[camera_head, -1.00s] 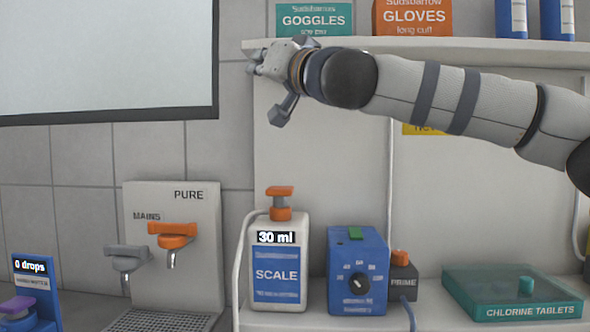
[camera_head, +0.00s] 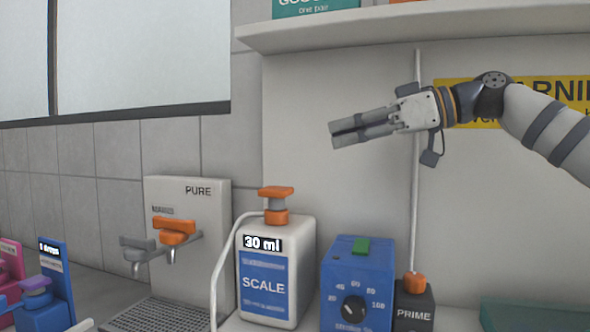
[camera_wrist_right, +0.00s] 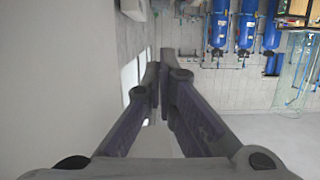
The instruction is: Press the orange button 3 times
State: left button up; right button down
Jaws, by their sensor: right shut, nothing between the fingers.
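An orange button (camera_head: 413,283) sits on top of a dark grey box marked PRIME (camera_head: 413,312), low at the right in the head view. My right gripper (camera_head: 332,134) is in the air above the bench, its fingers together and pointing left. It is empty and well above the button, touching nothing. In the right wrist view the fingertips of my right gripper (camera_wrist_right: 160,82) meet, and the button does not show there. My left gripper is out of view.
A white SCALE bottle (camera_head: 292,243) with an orange pump head (camera_head: 276,196) reads 30 ml. A blue dial box (camera_head: 342,275) with a green button stands beside the PRIME box. A shelf (camera_head: 420,30) runs above my gripper. Orange tap (camera_head: 173,231) is at left.

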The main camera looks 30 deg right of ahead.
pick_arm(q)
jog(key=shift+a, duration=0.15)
pick_arm(e)
jog(key=shift+a, duration=0.25)
jog(key=b, duration=0.1)
send_over(289, 188)
jog(key=f, duration=0.3)
jog(key=shift+w+a, duration=0.1)
jog(key=shift+w, duration=0.3)
jog(key=shift+s+f, duration=0.25)
jog(key=shift+f, duration=0.9)
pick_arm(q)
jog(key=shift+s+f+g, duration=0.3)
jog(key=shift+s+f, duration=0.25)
pick_arm(e)
jog(key=shift+f, duration=0.55)
jog(key=shift+d, duration=0.2)
